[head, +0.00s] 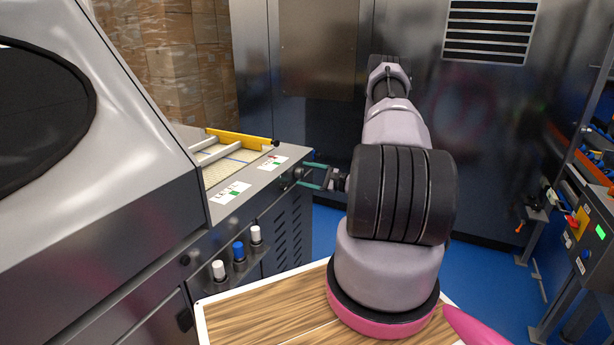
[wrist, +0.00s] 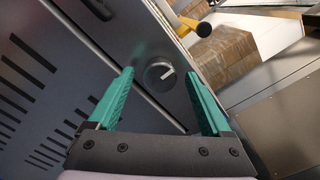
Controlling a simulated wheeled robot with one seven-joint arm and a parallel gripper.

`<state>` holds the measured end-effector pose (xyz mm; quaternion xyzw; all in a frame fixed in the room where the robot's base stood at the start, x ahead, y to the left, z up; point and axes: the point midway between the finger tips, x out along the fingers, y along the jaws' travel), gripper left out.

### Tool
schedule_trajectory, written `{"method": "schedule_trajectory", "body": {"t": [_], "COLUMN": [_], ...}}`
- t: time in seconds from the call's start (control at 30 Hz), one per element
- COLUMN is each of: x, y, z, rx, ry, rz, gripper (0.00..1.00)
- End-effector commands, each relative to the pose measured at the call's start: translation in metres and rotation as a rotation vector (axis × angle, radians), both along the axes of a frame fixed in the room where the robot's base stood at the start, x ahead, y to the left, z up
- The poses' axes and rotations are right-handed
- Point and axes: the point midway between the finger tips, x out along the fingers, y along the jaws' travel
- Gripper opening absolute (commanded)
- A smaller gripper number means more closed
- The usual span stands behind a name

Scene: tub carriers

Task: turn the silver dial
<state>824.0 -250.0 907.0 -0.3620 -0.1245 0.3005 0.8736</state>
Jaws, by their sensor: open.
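The silver dial (wrist: 159,73) is a small round knob with a pale pointer bar, on the dark front panel of the machine. In the wrist view it appears between the fingertips of my gripper (wrist: 159,76), one teal finger on each side. My gripper is open and holds nothing. In the head view my gripper (head: 303,174) reaches left to the machine's front corner. There the dial is small and hard to make out. Whether the fingers touch it, I cannot tell.
The machine's panel carries white and blue knobs (head: 239,250) and dark vent slots (head: 289,235). A yellow bar (head: 240,139) lies above the tray on top. Cardboard boxes (head: 180,60) are stacked behind. A control box (head: 590,235) stands at the right. Blue floor is clear between.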

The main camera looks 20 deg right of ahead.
Motion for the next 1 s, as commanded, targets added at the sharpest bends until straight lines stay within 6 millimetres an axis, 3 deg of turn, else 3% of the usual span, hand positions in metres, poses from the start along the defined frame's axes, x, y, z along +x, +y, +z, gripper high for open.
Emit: {"method": "schedule_trajectory", "body": {"t": [0.1,0.3,0.33,0.67,1.0], "x": [-0.0001,-0.0002,-0.0002,-0.0004,-0.0004], "y": [-0.0003,-0.0004,-0.0004,-0.0006,-0.0019], "z": [0.0,0.0,0.0,0.0001,0.0002], "rx": [0.0,0.0,0.0,0.037,0.221], "ry": [0.0,0.0,0.0,0.029,0.172], "rz": [0.0,0.0,0.0,0.0,-0.001], "gripper": [0.83,0.07,0.0,0.0,0.0]}}
